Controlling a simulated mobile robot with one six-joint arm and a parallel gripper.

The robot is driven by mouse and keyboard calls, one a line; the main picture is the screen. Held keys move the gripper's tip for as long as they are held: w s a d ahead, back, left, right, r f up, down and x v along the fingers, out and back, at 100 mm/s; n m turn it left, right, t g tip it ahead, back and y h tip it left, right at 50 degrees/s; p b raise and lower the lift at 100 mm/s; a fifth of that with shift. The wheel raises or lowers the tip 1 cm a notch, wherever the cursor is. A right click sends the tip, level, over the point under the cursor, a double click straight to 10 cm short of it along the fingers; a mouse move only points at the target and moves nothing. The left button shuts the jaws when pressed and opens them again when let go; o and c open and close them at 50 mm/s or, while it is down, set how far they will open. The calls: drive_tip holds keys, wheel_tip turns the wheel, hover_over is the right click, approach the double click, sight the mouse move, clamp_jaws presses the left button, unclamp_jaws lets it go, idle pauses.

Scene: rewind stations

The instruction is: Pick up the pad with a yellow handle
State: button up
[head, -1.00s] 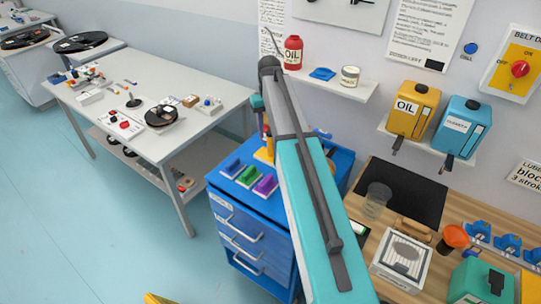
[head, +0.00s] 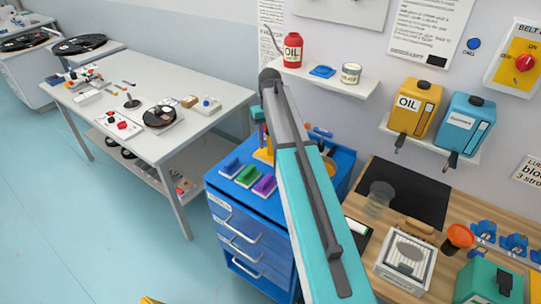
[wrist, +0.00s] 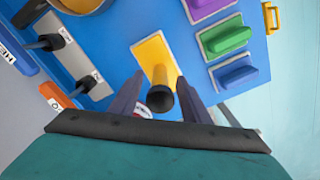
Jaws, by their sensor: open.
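The pad with a yellow handle stands on top of the blue cart; in the wrist view its pale-edged yellow base (wrist: 150,48) and upright handle with a dark round end show between my fingers. In the head view its yellow handle (head: 268,143) is partly hidden behind my arm. My gripper (wrist: 161,82) is open, one finger on each side of the handle. I cannot tell whether either finger touches it.
Blue (wrist: 237,76), green (wrist: 226,39) and purple (wrist: 203,8) pads sit close on the right in the wrist view. A metal strip (wrist: 65,60) with black-knobbed items and a bowl (wrist: 80,4) are on the left. The blue cart (head: 222,180) stands beside the wooden bench (head: 360,205).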

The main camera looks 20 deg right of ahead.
idle(0.4)
clamp_jaws()
drive_tip(key=shift+r, duration=0.1)
drive_tip(key=shift+r+p, duration=2.9)
drive_tip(key=shift+r, duration=2.05)
drive_tip(key=c, duration=0.7)
unclamp_jaws()
drive_tip(key=shift+c, duration=1.6)
